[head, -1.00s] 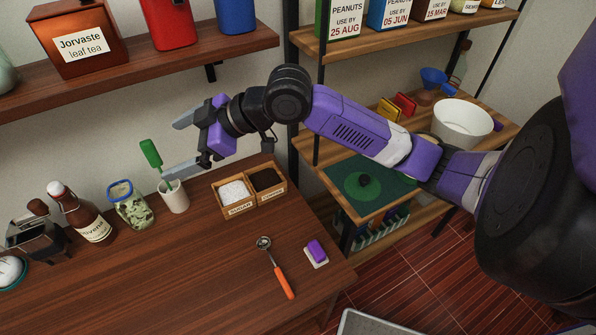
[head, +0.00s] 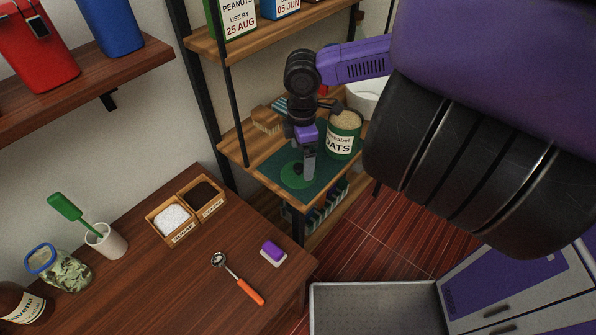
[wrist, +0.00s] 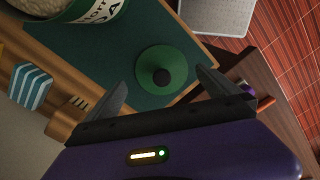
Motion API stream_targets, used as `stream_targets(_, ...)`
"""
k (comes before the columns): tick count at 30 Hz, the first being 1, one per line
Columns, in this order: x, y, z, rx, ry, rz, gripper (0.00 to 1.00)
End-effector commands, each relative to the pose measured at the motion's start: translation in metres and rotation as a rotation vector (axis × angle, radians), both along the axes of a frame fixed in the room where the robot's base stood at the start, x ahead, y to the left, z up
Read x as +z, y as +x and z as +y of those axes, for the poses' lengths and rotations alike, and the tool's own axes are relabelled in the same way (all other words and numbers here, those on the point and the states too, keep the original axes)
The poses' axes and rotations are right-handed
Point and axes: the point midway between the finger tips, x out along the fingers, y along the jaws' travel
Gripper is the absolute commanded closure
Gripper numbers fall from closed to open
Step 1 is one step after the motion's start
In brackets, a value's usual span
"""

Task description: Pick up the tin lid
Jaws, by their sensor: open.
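The tin lid is a round green disc with a dark knob at its centre. In the wrist view the lid (wrist: 175,88) lies flat on a dark green mat (wrist: 117,63). In the head view the lid (head: 289,178) lies on the mat on the wooden shelf, partly hidden behind my gripper (head: 308,172). My gripper points down above the lid, open and empty. In the wrist view its two fingers (wrist: 161,80) stand apart on either side of the lid's centre, nearer the camera than the lid. I cannot tell the exact height.
An open green oats tin (head: 342,137) stands close behind the lid, right of my gripper in the head view. A striped blue and white item (wrist: 31,86) stands on the shelf. A shelf post (head: 231,85) rises at the left. The wooden counter (head: 215,290) holds several items.

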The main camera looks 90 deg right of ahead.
Motion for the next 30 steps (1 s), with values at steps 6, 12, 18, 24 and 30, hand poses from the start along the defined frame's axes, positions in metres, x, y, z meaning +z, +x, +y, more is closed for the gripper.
stream_targets(6,-0.028,0.001,0.002,-0.001,0.001,-0.001,0.00)
stream_targets(12,-0.047,0.001,0.002,0.001,0.000,-0.002,0.00)
stream_targets(18,-0.048,0.001,0.002,0.001,-0.002,-0.002,0.00)
stream_targets(24,-0.048,0.001,0.002,0.001,-0.001,-0.002,0.33)
stream_targets(30,-0.048,0.001,0.002,0.001,-0.001,-0.002,0.47)
